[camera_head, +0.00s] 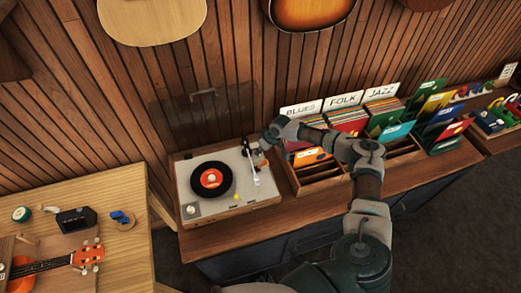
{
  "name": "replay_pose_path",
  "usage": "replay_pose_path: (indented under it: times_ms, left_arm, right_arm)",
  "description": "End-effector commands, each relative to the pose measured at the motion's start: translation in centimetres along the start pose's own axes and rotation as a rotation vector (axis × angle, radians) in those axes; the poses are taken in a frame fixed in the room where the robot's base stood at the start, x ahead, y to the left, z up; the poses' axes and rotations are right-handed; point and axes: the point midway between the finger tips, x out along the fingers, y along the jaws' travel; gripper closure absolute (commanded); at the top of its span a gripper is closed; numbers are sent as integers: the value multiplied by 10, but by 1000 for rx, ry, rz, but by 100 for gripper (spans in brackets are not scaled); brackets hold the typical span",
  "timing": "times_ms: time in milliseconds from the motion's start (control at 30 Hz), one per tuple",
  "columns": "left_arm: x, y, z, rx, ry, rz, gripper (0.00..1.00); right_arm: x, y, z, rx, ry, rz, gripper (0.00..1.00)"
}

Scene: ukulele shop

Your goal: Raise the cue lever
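The record player (232,205) stands on the counter with its clear lid (207,112) raised. A black record with a red label (211,179) lies on its platter. The pale tonearm (251,167) is at the right of the deck, off the record. The cue lever is too small to pick out beside the tonearm base. My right arm reaches in from the lower right, and my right gripper (264,144) is at the back right corner of the deck, close to the tonearm base. Its fingertips are small and partly hidden, so I cannot tell its opening. My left gripper is not in view.
Record bins (318,176) labelled Blues, Folk and Jazz stand right of the player, under my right forearm. A workbench (130,255) at left holds a ukulele (50,265) and small items. Instruments hang on the slatted wall behind. The counter's front edge (250,229) is clear.

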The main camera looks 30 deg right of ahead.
Motion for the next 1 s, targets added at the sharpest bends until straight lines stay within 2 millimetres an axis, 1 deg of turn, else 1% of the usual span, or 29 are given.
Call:
replay_pose_path:
  times_ms: [200, 367, 600, 1000]
  left_arm:
    - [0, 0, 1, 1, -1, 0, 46]
    - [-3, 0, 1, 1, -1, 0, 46]
    - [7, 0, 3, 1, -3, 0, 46]
    - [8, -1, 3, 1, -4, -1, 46]
  right_arm:
    - [0, 2, -1, 4, -8, -5, 100]
    - [3, 6, -6, 34, -82, -43, 100]
    - [7, 10, -9, 74, -200, -113, 100]
    - [5, 9, -9, 80, -226, -130, 100]
